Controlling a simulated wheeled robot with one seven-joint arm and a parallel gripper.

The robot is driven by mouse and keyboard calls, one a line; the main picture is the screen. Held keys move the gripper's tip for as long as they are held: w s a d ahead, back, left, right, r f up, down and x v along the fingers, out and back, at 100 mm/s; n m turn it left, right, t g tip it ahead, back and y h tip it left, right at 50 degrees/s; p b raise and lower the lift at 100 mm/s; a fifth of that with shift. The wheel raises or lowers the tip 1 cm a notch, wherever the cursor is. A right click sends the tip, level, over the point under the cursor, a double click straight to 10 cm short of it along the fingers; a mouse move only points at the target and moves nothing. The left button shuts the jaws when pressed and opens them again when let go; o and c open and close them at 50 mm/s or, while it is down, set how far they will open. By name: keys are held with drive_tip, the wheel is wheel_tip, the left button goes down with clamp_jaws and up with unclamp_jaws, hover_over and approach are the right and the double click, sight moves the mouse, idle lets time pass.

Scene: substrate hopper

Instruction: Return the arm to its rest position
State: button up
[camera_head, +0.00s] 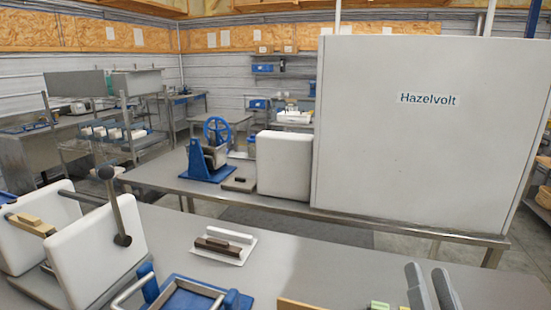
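My gripper (429,270) shows at the bottom right edge as two dark grey fingers pointing away from me. The fingers stand a little apart, and I see nothing held between them. The rest of my arm is outside the picture. The near grey bench (330,262) lies under and beyond the fingers. I cannot tell how high the fingers are above it.
On the near bench are a white housing with a lever (95,245), a brown-handled block on a white plate (225,245) and a blue frame (185,292). Behind stand a blue handwheel device (210,160), a white box (284,165) and a large Hazelvolt cabinet (420,130). Bench middle is clear.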

drive_tip(key=s+f+n+g, duration=0.1)
drive_tip(key=s+f+g, duration=0.1)
drive_tip(key=s+f, duration=0.5)
drive_tip(key=s+a+f+n+g+y, duration=0.1)
drive_tip(key=s+f+n+g, duration=0.1)
drive_tip(key=s+f, duration=0.5)
drive_tip(key=s+a+f+n+g+y, duration=0.1)
drive_tip(key=s+f+g, duration=0.3)
drive_tip(key=s, duration=1.2)
wheel_tip(320, 180, down, 3)
drive_tip(key=shift+f+n, duration=0.2)
drive_tip(key=shift+n, duration=0.5)
